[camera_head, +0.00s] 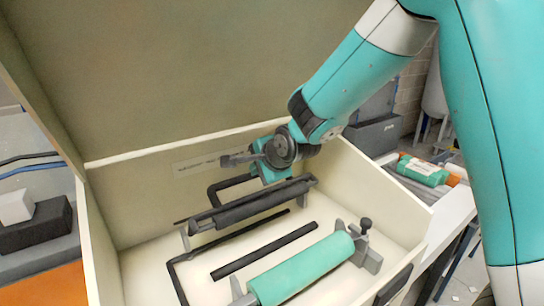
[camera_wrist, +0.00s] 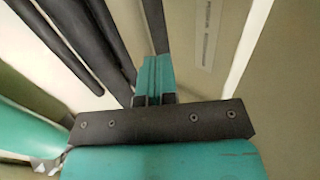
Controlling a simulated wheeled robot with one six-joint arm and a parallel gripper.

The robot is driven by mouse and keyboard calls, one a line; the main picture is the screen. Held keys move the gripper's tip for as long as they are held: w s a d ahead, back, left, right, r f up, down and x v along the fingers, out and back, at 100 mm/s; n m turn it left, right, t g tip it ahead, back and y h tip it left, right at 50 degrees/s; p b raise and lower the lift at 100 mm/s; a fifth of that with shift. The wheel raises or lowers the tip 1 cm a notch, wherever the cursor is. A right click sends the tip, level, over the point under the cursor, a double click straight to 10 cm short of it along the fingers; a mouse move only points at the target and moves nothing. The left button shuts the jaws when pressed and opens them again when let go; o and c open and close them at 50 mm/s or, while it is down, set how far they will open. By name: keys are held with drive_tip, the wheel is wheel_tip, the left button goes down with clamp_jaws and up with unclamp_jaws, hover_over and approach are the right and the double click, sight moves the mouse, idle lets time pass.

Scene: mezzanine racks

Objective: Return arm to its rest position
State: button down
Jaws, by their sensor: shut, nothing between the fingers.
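My arm reaches from the upper right into an open cream box (camera_head: 395,205). My gripper (camera_head: 268,172) is teal and dark grey and sits low inside the box, near its back wall. The wrist view shows its teal fingers (camera_wrist: 155,75) together, with nothing seen between them. In the head view, the gripper is just behind a dark roller (camera_head: 262,203) on a stand. I cannot tell whether it touches the roller or a thin black bent bar (camera_head: 213,190) beside it.
A teal roller (camera_head: 300,268) on grey brackets lies at the box's front. A black rod (camera_head: 265,251) lies between the rollers. The raised lid (camera_head: 150,70) stands behind. Outside are a dark block (camera_head: 40,228) at left and a green package (camera_head: 422,170) at right.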

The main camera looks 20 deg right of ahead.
drive_tip(key=w+r+b+v, duration=0.1)
drive_tip(key=b+v, duration=0.1)
drive_tip(key=v, duration=0.6)
drive_tip(key=s+a+f+n+g+b, duration=0.1)
drive_tip(key=s+a+f+n+g, duration=0.1)
drive_tip(key=s+n, duration=0.5)
drive_tip(key=s+a+f+n+g+y+b, duration=0.1)
drive_tip(key=s+n+g, duration=0.3)
drive_tip(key=s+n, duration=0.4)
drive_tip(key=s+a+f+n+g+y+b, duration=0.1)
drive_tip(key=s+a+f+n+g, duration=0.2)
drive_tip(key=s+n, duration=0.4)
drive_tip(key=s, duration=0.5)
drive_tip(key=shift+a+f+n+g, duration=0.2)
drive_tip(key=shift+a+n+g, duration=0.1)
drive_tip(key=shift+a+n, duration=0.1)
drive_tip(key=shift+s, duration=0.1)
